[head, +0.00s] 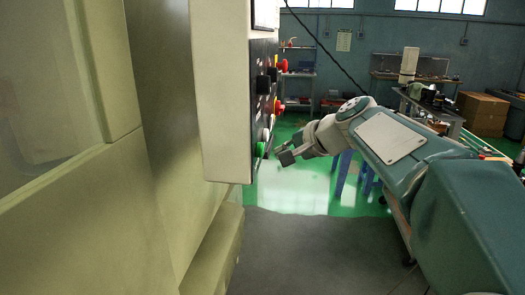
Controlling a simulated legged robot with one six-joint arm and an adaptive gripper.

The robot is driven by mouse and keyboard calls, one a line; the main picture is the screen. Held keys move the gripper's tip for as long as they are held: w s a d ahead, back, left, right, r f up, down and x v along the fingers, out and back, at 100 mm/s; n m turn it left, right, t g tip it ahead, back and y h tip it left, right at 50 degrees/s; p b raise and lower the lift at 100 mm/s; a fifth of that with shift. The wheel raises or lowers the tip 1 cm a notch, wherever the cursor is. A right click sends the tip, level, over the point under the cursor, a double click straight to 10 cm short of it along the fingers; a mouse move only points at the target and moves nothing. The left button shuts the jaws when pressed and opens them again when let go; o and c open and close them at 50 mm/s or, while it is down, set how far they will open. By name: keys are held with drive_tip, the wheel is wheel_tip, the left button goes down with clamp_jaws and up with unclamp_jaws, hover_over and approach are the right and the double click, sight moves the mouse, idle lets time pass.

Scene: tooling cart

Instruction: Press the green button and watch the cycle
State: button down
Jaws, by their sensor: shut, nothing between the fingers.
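The green button (261,149) sits low on the dark control panel (258,95), which faces right on the side of a pale machine housing (222,90). I see the panel at a steep angle. My gripper (283,156) is shut and empty, a short way right of the green button and slightly lower. A gap seems to show between them, though depth is hard to judge. Red, yellow and black knobs (264,84) stick out higher on the panel. A pale round control (266,134) sits just above the green button.
The large cream machine body (90,200) fills the left side. Behind my arm stand a cart with items (435,108), brown boxes (482,112) and shelving (298,88). The grey and green floor (310,250) below the gripper is clear.

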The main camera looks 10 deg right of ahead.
drive_tip(key=shift+s+d, duration=0.3)
drive_tip(key=shift+d, duration=0.55)
drive_tip(key=shift+s+d, duration=0.3)
drive_tip(key=shift+d, duration=0.55)
idle(6.3)
